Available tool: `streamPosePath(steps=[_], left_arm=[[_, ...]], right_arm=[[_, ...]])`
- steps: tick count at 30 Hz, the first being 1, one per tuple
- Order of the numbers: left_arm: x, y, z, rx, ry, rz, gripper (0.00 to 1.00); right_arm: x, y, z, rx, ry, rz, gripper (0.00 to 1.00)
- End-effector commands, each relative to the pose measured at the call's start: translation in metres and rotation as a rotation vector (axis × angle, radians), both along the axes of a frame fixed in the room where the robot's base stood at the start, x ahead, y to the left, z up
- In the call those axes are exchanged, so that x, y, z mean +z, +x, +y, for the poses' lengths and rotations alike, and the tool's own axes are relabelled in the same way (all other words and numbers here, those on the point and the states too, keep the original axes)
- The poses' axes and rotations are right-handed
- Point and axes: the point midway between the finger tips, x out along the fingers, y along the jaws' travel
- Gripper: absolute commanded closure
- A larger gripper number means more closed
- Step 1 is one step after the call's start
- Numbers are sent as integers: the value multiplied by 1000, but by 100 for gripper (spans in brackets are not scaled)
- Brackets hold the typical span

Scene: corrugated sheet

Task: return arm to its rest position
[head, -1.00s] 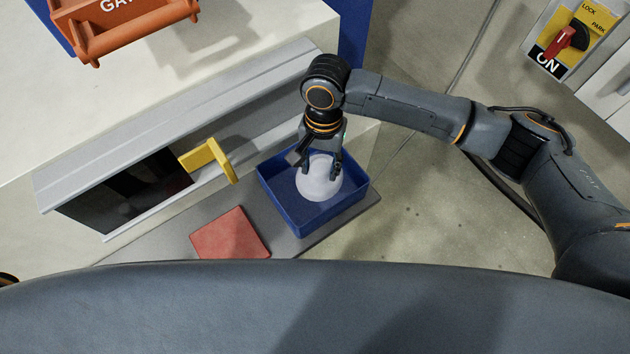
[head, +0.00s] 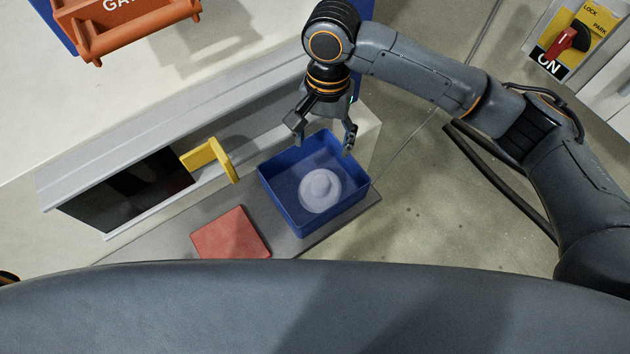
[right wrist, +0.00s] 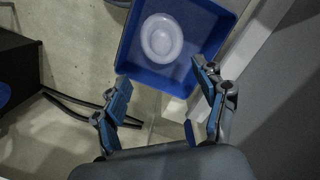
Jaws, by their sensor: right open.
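My right gripper (head: 325,136) is open and empty above the far edge of a blue bin (head: 290,215). A whitish translucent round piece with a raised middle (head: 319,188) lies inside the bin, apart from the fingers. In the right wrist view my right gripper (right wrist: 162,95) has its two fingers spread wide. The blue bin (right wrist: 150,80) and the round white piece (right wrist: 162,37) show beyond the fingertips there. My left gripper is not in view.
A grey cabinet with a dark opening (head: 125,190) and a yellow handle (head: 212,158) stands left of the bin. A red square pad (head: 231,233) lies on the grey shelf (head: 300,246). An orange holder (head: 130,28) is upper left. A red switch (head: 570,40) is upper right.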

Motion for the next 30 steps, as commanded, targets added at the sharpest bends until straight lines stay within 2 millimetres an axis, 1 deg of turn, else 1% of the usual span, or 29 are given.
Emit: streamPosePath(steps=[1,3,6,10,24,28,30], left_arm=[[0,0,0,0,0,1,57],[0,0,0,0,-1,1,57],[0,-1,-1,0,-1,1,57],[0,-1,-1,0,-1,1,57],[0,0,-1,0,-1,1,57],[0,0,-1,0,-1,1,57],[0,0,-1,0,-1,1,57]], right_arm=[[9,1,0,1,1,-2,29],[20,2,0,2,1,-1,29],[29,4,-1,1,0,-1,29],[35,4,-1,1,-1,0,29],[35,4,-1,2,0,1,29],[27,-3,5,40,39,2,29],[17,-10,13,88,93,-5,29]])
